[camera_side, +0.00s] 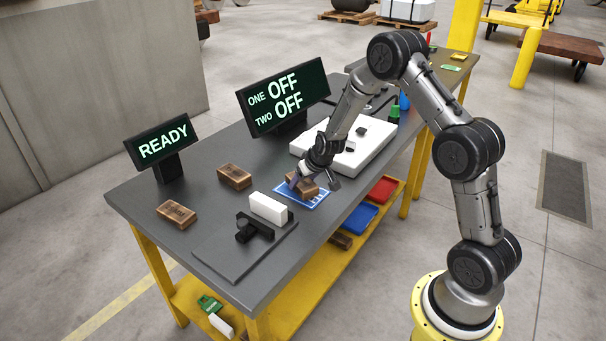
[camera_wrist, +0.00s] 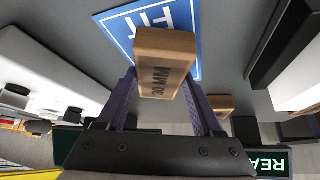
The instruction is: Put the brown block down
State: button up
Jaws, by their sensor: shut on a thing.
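The brown block (camera_side: 302,188), marked "30 MM" in the wrist view (camera_wrist: 166,50), is between the purple fingers of my gripper (camera_wrist: 163,88). My gripper (camera_side: 312,180) is shut on it and points down at the table. The block is over the blue mat (camera_side: 318,201) with white markings, which also shows in the wrist view (camera_wrist: 118,28) with the letters "FIT". The block covers part of the mat. I cannot tell whether its underside touches the mat.
Two other brown blocks, one nearer (camera_side: 176,214) and one farther (camera_side: 234,176), lie on the grey table. A white block (camera_side: 269,208) stands beside a black fixture (camera_side: 252,228). A white slab (camera_side: 375,146) lies behind my gripper. Two signs, "READY" (camera_side: 163,140) and "ONE OFF TWO OFF" (camera_side: 284,98), stand along the far edge.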

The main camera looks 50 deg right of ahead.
jog(key=shift+f, duration=0.35)
jog(key=shift+f, duration=0.15)
jog(key=o, duration=1.5)
jog(key=shift+c, duration=0.2)
